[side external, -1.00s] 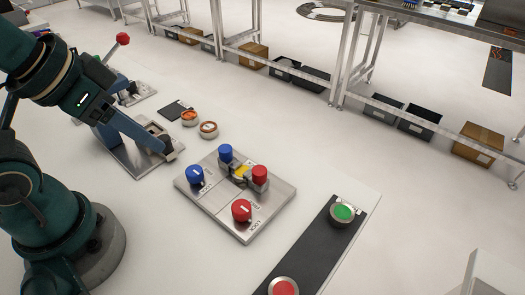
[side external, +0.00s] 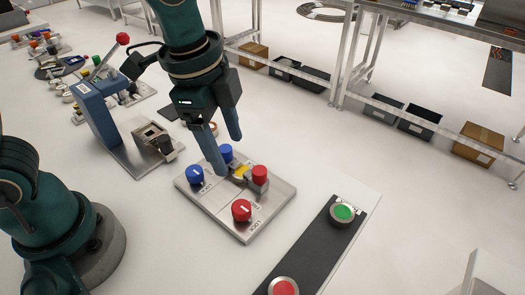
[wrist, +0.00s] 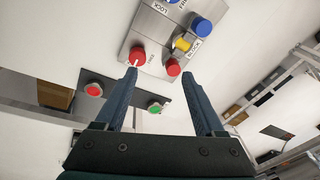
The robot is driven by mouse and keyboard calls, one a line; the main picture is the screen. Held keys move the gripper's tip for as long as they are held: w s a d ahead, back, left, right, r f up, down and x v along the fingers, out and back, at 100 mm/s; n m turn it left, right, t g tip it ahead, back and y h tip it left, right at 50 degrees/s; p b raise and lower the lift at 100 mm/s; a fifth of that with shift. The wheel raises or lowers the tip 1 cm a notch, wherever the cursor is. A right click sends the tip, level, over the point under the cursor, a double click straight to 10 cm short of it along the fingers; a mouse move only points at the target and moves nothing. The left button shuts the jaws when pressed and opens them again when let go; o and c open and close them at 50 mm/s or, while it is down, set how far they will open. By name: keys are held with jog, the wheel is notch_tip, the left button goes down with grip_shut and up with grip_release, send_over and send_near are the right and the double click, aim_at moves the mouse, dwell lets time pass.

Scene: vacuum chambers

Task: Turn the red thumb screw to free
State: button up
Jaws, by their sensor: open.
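A red knob (side external: 242,210) with a white line on top sits at the front of a metal plate (side external: 215,208), with lettering beside it. It also shows in the wrist view (wrist: 138,55), near the left fingertip, its white line pointing down-left. A second, plain red knob (side external: 260,174) stands by a yellow piece (side external: 243,171); it also shows in the wrist view (wrist: 173,67), between the finger lines. My gripper (side external: 228,157) is open and empty, pointing down over the back of the plate. In the wrist view its fingers (wrist: 159,71) stand wide apart. Exact height is unclear.
Two blue knobs (side external: 195,174) (side external: 226,153) share the plate. A dark strip with a green button (side external: 343,212) and a red button (side external: 284,287) lies to the right. A blue lever press (side external: 98,105) stands to the left.

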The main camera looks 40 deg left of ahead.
jog(key=m+g, duration=0.2)
send_over(241, 206)
jog(key=shift+y, duration=0.3)
notch_tip(241, 206, down, 6)
jog(key=shift+r, duration=0.25)
jog(key=shift+s+f, duration=0.1)
jog(key=shift+f, duration=2.45)
grip_shut()
